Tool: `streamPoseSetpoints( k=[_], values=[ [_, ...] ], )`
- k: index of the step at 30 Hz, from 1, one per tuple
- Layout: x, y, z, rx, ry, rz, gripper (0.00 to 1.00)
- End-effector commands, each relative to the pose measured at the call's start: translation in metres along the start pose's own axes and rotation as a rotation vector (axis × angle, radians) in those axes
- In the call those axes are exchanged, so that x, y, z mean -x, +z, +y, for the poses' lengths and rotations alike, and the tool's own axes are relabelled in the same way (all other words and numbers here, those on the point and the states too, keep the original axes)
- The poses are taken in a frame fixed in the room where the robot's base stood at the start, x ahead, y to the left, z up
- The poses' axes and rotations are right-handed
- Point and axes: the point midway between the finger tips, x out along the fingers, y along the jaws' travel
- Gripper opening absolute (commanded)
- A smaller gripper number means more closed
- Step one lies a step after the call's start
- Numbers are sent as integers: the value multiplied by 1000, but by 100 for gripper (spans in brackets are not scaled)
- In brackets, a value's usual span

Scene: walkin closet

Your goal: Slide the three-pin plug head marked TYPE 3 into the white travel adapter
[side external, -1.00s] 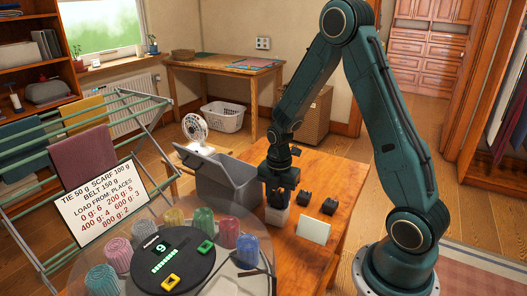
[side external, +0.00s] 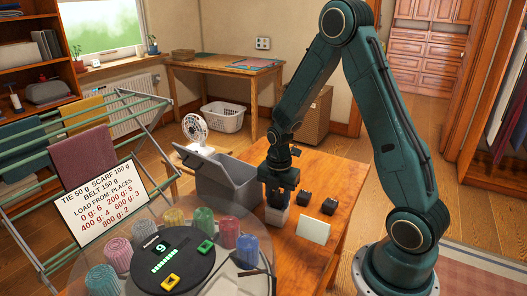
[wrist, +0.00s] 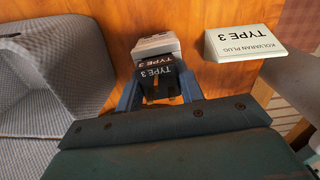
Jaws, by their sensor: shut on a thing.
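The white travel adapter (side external: 277,216) stands on the wooden table, directly below my gripper (side external: 279,199). In the wrist view the adapter (wrist: 155,43) shows just beyond the fingertips. My gripper (wrist: 160,93) is shut on a black plug head (wrist: 158,72) marked TYPE 3, with a blue finger on each side. The plug head lies against or very close to the adapter; I cannot tell how far it is in. Its pins are hidden. A pale card (wrist: 243,42) reading KOLVARAN PLUG TYPE 3 stands to the right; it also shows in the side view (side external: 313,230).
Two more black plug heads (side external: 304,198) (side external: 328,206) lie right of the adapter. A grey bin (side external: 232,185) stands close on the left. A round table with a black scale (side external: 173,261) and several coloured rolls is at the front left.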

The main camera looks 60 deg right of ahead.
Motion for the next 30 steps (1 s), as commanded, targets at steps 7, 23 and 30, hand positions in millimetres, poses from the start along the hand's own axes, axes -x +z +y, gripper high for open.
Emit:
streamPoseSetpoints(
  k=[7, 23, 30],
  values=[
    [-5, -1, -2, 0, -6, 3, 16],
    [-5, -1, -2, 0, -7, 4, 83],
    [-4, -1, -1, 1, -3, 4, 83]
  ],
)
